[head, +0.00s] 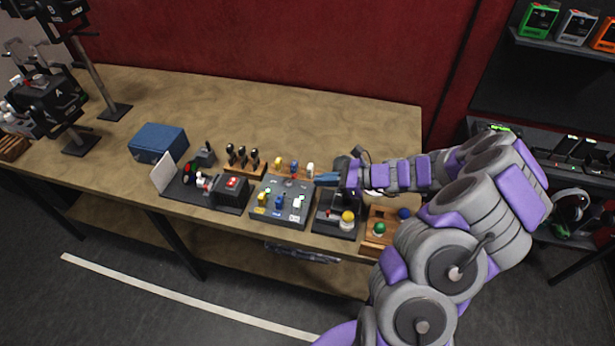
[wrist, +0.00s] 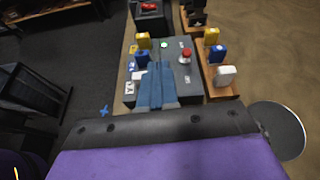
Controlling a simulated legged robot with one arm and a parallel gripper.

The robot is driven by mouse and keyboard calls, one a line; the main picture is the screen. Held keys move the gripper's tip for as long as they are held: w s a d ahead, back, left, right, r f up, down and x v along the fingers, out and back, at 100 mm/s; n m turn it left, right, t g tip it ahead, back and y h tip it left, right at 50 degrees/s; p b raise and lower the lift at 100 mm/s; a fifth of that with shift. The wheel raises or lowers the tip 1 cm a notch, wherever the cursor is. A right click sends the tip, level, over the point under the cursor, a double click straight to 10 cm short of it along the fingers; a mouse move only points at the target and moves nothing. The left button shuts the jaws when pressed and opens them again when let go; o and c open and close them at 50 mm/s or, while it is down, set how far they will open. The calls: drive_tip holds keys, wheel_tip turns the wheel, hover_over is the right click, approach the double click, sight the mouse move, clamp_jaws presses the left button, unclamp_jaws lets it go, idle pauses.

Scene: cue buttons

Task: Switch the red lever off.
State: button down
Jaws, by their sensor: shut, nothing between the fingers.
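My gripper (head: 320,179) is shut, with nothing between its blue-grey fingers, and reaches in from the right over the grey control panel (head: 270,215). In the wrist view the shut fingertips (wrist: 158,67) overlap the panel (wrist: 185,88). A red-topped control (wrist: 185,56) stands on the panel just right of the fingertips, apart from them in the picture. A second red part (head: 232,183) sits on the dark box to the left, and shows at the top of the wrist view (wrist: 149,6). I cannot tell for certain which red part is the lever, nor its on or off position.
Yellow (wrist: 143,40), blue (wrist: 142,56) and white (wrist: 138,80) controls line the panel. A wooden strip beside it bears yellow, blue and white levers (wrist: 226,76). A yellow-domed button box (head: 347,217) stands right of the panel. The tabletop (head: 340,115) behind is clear.

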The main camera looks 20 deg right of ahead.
drive_tip(key=d+f+m, duration=0.1)
drive_tip(key=d+f+m+t, duration=0.1)
drive_tip(key=d, duration=0.1)
drive_tip(key=d+f+m, duration=0.1)
drive_tip(key=shift+w+d+t+h, duration=0.3)
drive_tip(key=shift+w+t+h, duration=0.1)
drive_tip(key=shift+a, duration=0.1)
drive_tip(key=b, duration=0.2)
approach(292, 179)
drive_tip(key=x, duration=0.3)
drive_tip(key=f+x, duration=0.1)
drive_tip(key=x, duration=0.1)
drive_tip(key=shift+w+d, duration=0.2)
drive_tip(key=shift+d, duration=0.05)
drive_tip(key=shift+r, duration=0.1)
drive_tip(key=shift+r+p, duration=0.2)
drive_tip(key=shift+p, duration=0.5)
drive_tip(key=shift+w+h, duration=0.1)
drive_tip(key=shift+h, duration=0.2)
